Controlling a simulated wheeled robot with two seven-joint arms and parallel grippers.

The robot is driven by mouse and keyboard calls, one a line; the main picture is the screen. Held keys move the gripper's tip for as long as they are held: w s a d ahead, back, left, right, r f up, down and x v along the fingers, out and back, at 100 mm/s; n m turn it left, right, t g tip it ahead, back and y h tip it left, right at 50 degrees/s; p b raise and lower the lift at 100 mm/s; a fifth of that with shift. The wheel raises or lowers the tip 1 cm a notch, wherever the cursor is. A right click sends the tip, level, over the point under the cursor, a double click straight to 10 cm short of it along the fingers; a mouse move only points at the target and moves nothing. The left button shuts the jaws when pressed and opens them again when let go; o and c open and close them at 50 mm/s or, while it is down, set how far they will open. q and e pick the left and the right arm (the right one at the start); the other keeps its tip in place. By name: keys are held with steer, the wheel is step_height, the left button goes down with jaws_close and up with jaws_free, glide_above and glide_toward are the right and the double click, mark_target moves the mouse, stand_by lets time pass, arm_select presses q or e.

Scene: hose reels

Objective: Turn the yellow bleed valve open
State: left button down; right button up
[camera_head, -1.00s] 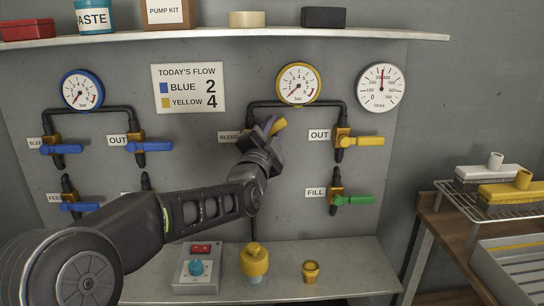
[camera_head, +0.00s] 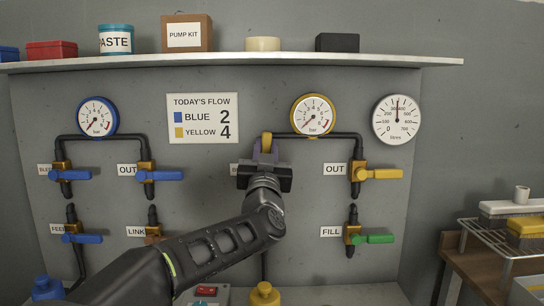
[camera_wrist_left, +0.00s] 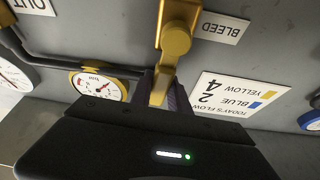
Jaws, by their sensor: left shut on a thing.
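The yellow bleed valve (camera_wrist_left: 175,40) is on the grey panel beside its BLEED label (camera_wrist_left: 225,27). Its yellow handle (camera_head: 266,142) points upward in the head view, and it also shows in the left wrist view (camera_wrist_left: 161,90). My left gripper (camera_head: 265,155) is shut on this handle, with its fingers on either side of it. The gripper hides the valve body and most of the label in the head view. The yellow gauge (camera_head: 313,115) is up and to the right of the gripper. My right gripper is not in view.
The yellow OUT valve (camera_head: 380,174) and the green-handled FILL valve (camera_head: 374,239) are to the right. Blue-handled valves (camera_head: 165,176) are to the left. A shelf (camera_head: 230,61) with boxes and tins juts out above. A wire rack (camera_head: 500,238) stands at the right.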

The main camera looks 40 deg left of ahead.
arm_select(q)
steer(key=shift+s+a+n+g+y, duration=0.25)
steer(key=shift+n+g+y, duration=0.2)
steer(key=shift+n, duration=0.35)
steer(key=c, duration=1.2)
jaws_free()
steer(key=shift+c, duration=0.2)
steer(key=b+v, duration=0.1)
steer(key=v, duration=0.6)
steer(key=shift+s+f, duration=0.25)
steer(key=shift+d, duration=0.15)
